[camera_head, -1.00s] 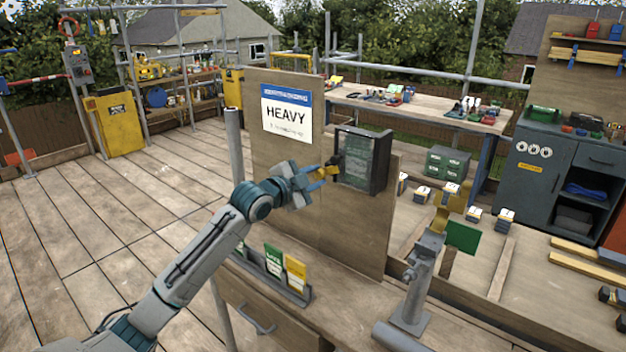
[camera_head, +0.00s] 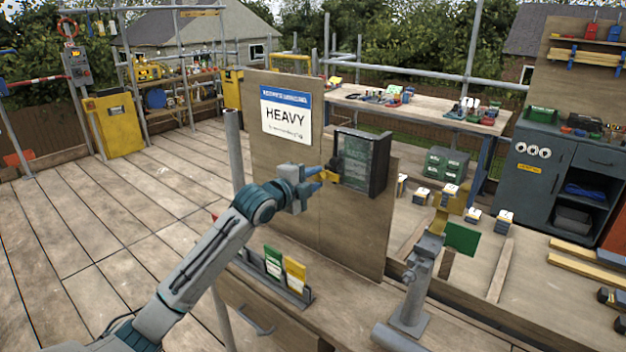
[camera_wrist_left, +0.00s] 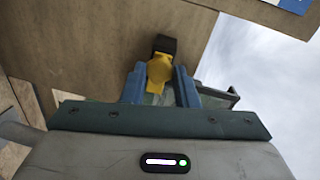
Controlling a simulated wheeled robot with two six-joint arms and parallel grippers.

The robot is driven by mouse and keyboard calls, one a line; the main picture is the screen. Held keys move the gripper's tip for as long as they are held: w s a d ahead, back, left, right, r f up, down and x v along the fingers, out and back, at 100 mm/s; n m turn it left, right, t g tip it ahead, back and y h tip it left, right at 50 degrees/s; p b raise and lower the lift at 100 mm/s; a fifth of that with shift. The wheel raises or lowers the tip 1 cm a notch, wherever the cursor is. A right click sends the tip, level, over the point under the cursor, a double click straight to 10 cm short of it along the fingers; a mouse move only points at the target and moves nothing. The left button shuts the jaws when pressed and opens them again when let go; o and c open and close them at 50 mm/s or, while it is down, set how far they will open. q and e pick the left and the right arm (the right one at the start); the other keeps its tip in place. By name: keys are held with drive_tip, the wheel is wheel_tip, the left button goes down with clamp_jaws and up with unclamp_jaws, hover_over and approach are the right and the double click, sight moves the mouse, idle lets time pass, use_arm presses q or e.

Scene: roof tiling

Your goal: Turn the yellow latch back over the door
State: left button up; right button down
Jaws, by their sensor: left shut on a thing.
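The yellow latch (camera_head: 331,176) sits at the left edge of a small dark cabinet on an upright wooden board. The cabinet's greenish door (camera_head: 357,160) appears closed against its frame. My left gripper (camera_head: 322,175) reaches in from the left and is shut on the latch. In the left wrist view the yellow latch (camera_wrist_left: 159,70) lies between the two blue fingers of my left gripper (camera_wrist_left: 160,86), with a dark block just beyond it. The fingers partly hide the latch, and whether it overlaps the door is hard to tell. My right gripper is not in view.
The wooden board (camera_head: 350,230) carries a HEAVY sign (camera_head: 286,115) left of the cabinet. Below, a bench holds a rack of green and yellow packets (camera_head: 283,270). A grey stand (camera_head: 415,285) with a green plate stands to the right. Open deck lies left.

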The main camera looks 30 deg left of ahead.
use_arm(q)
drive_tip(key=o, duration=1)
drive_tip(key=shift+s, duration=0.1)
drive_tip(key=s+r, duration=0.1)
drive_tip(key=s, duration=0.9)
drive_tip(key=shift+s+a, duration=0.25)
drive_tip(key=shift+a, duration=0.15)
drive_tip(key=shift+r, duration=0.1)
